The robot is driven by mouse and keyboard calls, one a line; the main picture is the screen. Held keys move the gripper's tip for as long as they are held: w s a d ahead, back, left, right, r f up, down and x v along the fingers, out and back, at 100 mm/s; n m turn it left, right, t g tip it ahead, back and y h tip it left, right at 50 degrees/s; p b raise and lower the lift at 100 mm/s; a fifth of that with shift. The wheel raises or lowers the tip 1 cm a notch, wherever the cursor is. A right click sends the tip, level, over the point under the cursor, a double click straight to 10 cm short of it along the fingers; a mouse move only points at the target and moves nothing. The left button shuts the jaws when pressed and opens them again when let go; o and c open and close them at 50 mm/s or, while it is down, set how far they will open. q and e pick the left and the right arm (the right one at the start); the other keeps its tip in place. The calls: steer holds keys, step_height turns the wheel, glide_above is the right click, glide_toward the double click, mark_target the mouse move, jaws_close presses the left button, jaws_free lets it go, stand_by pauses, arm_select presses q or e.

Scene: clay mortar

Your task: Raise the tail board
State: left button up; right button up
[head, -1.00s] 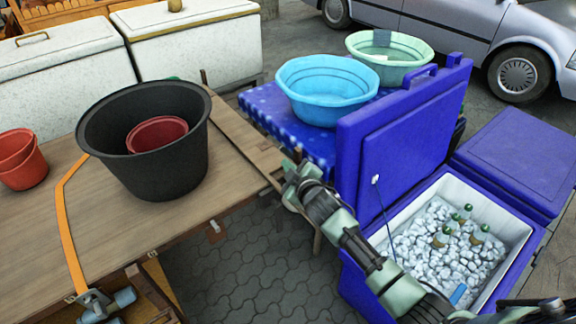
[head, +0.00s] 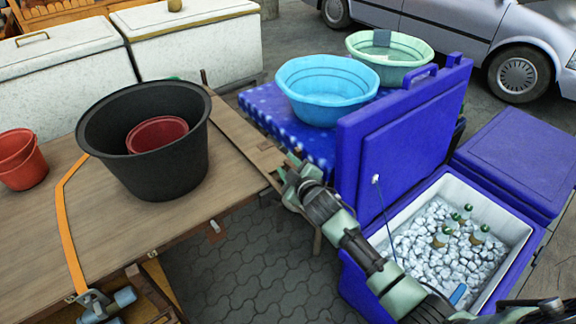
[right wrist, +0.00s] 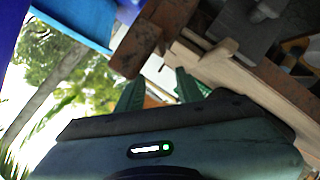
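A long wooden board (head: 240,140), which looks like the tail board, lies along the right edge of the wooden cart bed (head: 60,225). It lies about level with the bed. My right gripper (head: 290,168) is at the board's near right end; whether it touches is unclear. In the right wrist view the two green fingers of my right gripper (right wrist: 158,90) are apart, with brown wooden parts (right wrist: 255,80) just beyond them. I see no object clearly clamped between them.
A black tub (head: 150,175) with a red bucket (head: 157,134) inside stands on the bed. An orange strap (head: 66,225) crosses the bed. Right of the board are a blue table (head: 265,105) with basins and an open blue cooler (head: 400,130) of ice and bottles, close to my right arm.

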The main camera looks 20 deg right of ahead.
steer(key=v, duration=0.7)
steer(key=shift+s, duration=0.25)
steer(key=shift+r, duration=0.1)
